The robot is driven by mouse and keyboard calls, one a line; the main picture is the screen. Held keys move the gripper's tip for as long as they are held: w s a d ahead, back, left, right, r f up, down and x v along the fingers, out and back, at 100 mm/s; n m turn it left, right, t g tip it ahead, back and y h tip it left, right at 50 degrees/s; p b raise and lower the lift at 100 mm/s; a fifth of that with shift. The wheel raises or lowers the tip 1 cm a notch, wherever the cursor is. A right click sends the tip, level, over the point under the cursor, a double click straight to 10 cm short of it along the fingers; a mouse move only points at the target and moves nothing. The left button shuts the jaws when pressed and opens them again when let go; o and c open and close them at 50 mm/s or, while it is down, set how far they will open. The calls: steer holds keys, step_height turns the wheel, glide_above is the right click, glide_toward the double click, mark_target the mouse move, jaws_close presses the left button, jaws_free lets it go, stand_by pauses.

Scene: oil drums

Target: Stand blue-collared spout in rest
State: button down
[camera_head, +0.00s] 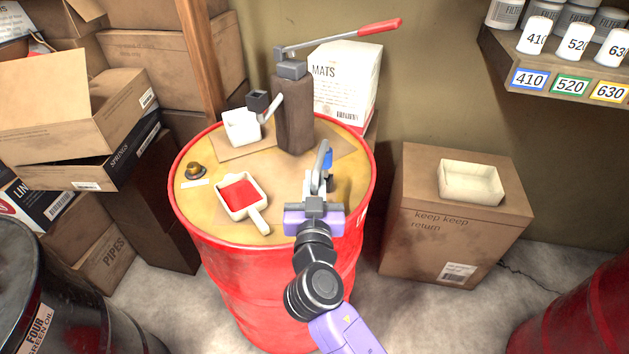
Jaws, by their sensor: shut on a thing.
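My gripper (316,186) is over the right part of the red drum's top (340,205), pointing away from the camera. It is shut on the spout (320,160), a grey curved piece that stands up from the jaws. A blue collar (328,158) shows at its right side. The lower end of the spout is hidden by my gripper, so I cannot tell whether it touches the drum top. I cannot make out for certain which thing is the rest.
A brown hand pump (294,115) with a red-tipped lever stands behind my gripper. A white cup (241,127), a scoop of red stuff (241,194) and a brass cap (195,171) are on the drum. A carton (450,225) with a cream tray (470,184) stands right.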

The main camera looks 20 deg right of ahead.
steer(key=shift+f+b, duration=1.3)
steer(key=shift+b, duration=0.45)
stand_by(1.3)
steer(key=shift+r+b, duration=0.15)
steer(key=shift+b, duration=0.5)
stand_by(0.8)
steer(key=shift+f+b, duration=0.65)
steer(key=shift+b, duration=0.45)
stand_by(1.1)
steer(key=c, duration=1.3)
jaws_free()
steer(key=shift+c, duration=0.2)
steer(key=b+v, duration=0.1)
steer(key=v, duration=0.6)
steer(key=shift+s+a, duration=0.15)
steer(key=shift+s, duration=0.2)
